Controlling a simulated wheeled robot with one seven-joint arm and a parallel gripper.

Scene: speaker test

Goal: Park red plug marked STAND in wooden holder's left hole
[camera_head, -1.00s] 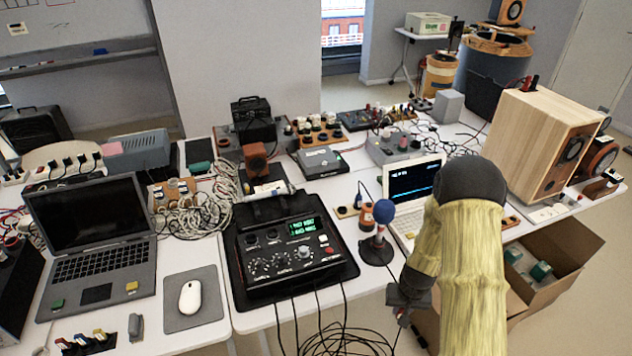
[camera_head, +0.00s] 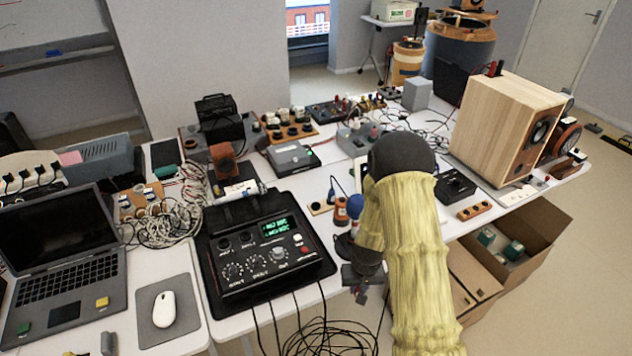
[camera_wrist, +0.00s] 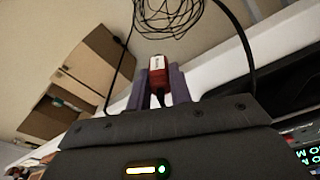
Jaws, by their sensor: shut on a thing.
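My gripper (camera_wrist: 158,92) is shut on a red plug (camera_wrist: 158,78) with a white end label, held between two purple-grey fingers in the wrist view. The label's lettering is too small to read. In the head view my gripper (camera_head: 361,288) hangs in front of the table's front edge, and the plug is barely visible there. A small wooden block with dark holes (camera_head: 474,211), seemingly the holder, lies near the table edge, right of my arm and below the big wooden speaker. My gripper is well apart from it, to its left.
A black device with a green display (camera_head: 265,245) stands left of my gripper. The wooden speaker (camera_head: 505,125) stands behind the block. An open carton (camera_head: 535,225) is on the floor at right. Black cables (camera_head: 325,330) hang below the edge.

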